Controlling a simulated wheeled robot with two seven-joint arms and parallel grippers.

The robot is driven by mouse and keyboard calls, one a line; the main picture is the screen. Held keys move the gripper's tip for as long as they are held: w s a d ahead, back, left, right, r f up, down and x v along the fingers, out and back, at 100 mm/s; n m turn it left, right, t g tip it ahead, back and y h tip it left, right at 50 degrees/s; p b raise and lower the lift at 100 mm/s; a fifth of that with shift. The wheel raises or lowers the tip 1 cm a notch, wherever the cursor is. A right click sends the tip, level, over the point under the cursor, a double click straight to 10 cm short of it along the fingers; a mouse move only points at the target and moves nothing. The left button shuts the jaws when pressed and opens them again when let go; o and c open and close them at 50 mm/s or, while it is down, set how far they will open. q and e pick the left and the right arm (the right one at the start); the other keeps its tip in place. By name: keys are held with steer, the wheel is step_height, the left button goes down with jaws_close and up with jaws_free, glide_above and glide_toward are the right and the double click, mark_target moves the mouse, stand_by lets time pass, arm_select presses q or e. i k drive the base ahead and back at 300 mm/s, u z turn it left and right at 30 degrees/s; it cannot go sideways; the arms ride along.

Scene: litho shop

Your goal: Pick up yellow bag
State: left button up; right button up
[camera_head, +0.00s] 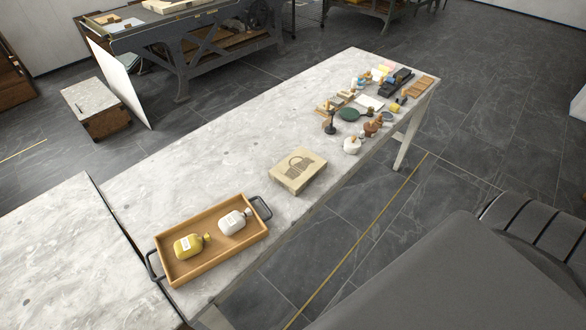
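A yellow bottle-like container (187,247) with a pale label lies in a wooden tray (171,273), its neck pointing right. No thing is clearly a yellow bag; this container is the most strongly yellow large item on the near part of the bench. A flat tan block (287,180) with a dark printed picture lies farther along the bench. Neither of my grippers is in view.
A white bottle (232,222) lies beside the yellow one in the tray, which has dark end handles. The marble-topped bench (190,176) is clear at its middle. Several small tools and pots crowd its far end, including a dark green disc (349,114).

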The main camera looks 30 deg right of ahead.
mark_target(186, 247)
steer(key=u, duration=1.6)
steer(key=k, duration=1.1)
steer(key=z, duration=1.8)
steer(key=i, duration=0.5)
steer(key=u, duration=0.05)
